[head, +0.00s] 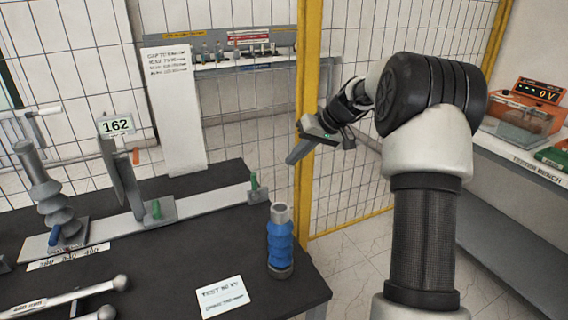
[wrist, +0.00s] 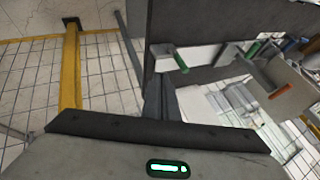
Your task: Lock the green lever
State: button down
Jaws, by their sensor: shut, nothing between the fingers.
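A green lever (head: 254,182) stands upright at the right end of the long pale rail on the dark table; it also shows in the wrist view (wrist: 181,63), tilted there. A second green lever (head: 155,208) stands on a grey block at the foot of the grey post; it shows in the wrist view (wrist: 258,48) too. I cannot tell which one the task means. My gripper (head: 292,158) is shut and empty. It hangs in the air right of the rail's end, near the yellow post, apart from both levers. In the wrist view its fingers (wrist: 158,95) are dark.
A blue cylinder (head: 280,243) stands at the table's right corner. A ribbed insulator (head: 50,195) with a blue lever (head: 54,236) stands at left. An orange lever (head: 136,156) sticks out from the grey post. A yellow fence post (head: 307,100) rises behind my gripper.

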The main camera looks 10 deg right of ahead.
jog(key=w+a+f, duration=0.3)
jog(key=a+f, duration=0.3)
jog(key=a, duration=0.2)
jog(key=shift+f, duration=0.4)
jog(key=shift+w+a, duration=0.1)
jog(key=shift+a, duration=0.1)
jog(key=n+t+h, duration=0.1)
jog(key=n+h, duration=0.1)
jog(key=h, duration=0.4)
send_over(254, 187)
jog(key=s+a, duration=0.1)
jog(key=a, duration=0.1)
jog(key=a+f+h+b, duration=0.1)
jog(key=h+b, duration=0.1)
jog(key=s+a+n+t+h+b, duration=0.1)
jog(key=h+b, duration=0.1)
jog(key=a+f+h+b, duration=0.1)
jog(key=a+b, duration=0.1)
jog(key=shift+s+a+f+t+h, duration=0.1)
jog(key=shift+s+f+t+h, duration=0.05)
jog(key=shift+f+t+h, duration=0.2)
jog(key=shift+s+a+f, duration=0.1)
jog(key=shift+a+f, duration=0.05)
jog(key=shift+a, duration=0.1)
